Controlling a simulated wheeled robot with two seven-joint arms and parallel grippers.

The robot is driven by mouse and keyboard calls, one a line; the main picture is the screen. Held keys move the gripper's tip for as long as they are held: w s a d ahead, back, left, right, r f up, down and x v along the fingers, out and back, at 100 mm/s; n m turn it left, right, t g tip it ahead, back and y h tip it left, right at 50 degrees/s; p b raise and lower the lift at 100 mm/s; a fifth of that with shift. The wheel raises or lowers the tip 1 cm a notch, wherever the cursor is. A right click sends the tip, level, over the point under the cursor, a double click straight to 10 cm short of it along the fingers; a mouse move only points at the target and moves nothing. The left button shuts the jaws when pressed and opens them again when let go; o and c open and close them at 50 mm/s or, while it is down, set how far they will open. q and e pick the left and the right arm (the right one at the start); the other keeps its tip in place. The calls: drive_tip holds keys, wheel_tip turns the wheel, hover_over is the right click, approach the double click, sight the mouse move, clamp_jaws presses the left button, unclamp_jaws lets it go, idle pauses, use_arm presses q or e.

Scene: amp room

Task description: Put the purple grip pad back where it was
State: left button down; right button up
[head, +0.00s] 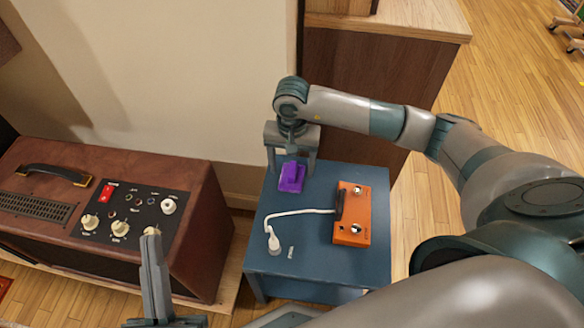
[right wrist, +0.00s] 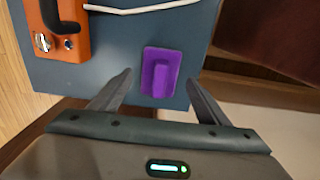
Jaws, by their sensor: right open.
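The purple grip pad (head: 291,177) lies on the blue table (head: 262,215) near its back left edge. It is a flat plate with a raised rib on top, and it also shows in the right wrist view (right wrist: 161,72). My right gripper (head: 291,168) is open above the pad, with one finger to each side of it. In the right wrist view both fingers (right wrist: 160,78) are apart from the pad, with gaps left and right. My left gripper (head: 152,240) is at the lower left, its fingers together and empty, in front of the brown amp.
An orange pedal (head: 352,213) stands on the table, right of the pad. A white cable (head: 305,211) runs from it to a white plug (head: 274,242). The brown amp (head: 195,200) with knobs stands left of the table. A wooden cabinet (head: 360,75) stands behind.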

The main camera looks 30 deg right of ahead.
sight(292, 170)
use_arm(q)
drive_tip(key=w+f+g, duration=0.1)
drive_tip(key=w+f+g+p, duration=0.1)
drive_tip(key=f, duration=0.1)
drive_tip(key=f+g, duration=0.1)
drive_tip(key=f, duration=0.1)
drive_tip(key=shift+w+d+f+y, duration=0.1)
drive_tip(key=shift+w+y, duration=0.3)
use_arm(e)
wheel_tip(292, 170, up, 10)
drive_tip(key=shift+r, duration=0.2)
